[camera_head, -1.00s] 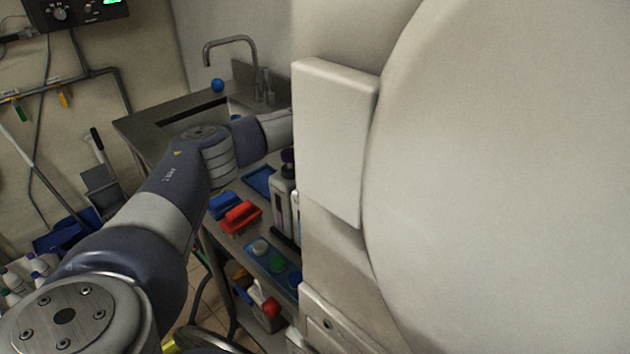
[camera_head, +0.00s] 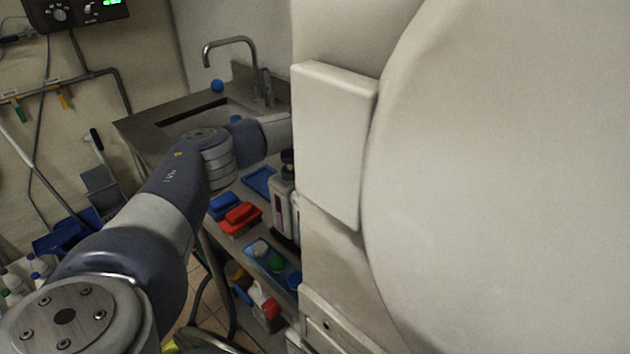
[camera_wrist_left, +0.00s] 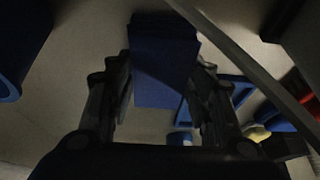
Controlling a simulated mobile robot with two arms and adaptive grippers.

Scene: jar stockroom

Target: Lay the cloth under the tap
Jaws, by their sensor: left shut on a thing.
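The grey tap (camera_head: 232,42) arches over a metal sink counter (camera_head: 140,124) at the back. My left arm reaches from the lower left across the sink's front, and its gripper is hidden behind the white cabinet-like block in the head view. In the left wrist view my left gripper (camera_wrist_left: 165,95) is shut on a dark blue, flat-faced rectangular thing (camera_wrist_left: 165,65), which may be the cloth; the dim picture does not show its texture. My right gripper is in neither view.
A large pale block (camera_head: 335,140) fills the right and hides much of the counter. A blue ball (camera_head: 217,86) sits at the sink's back edge.

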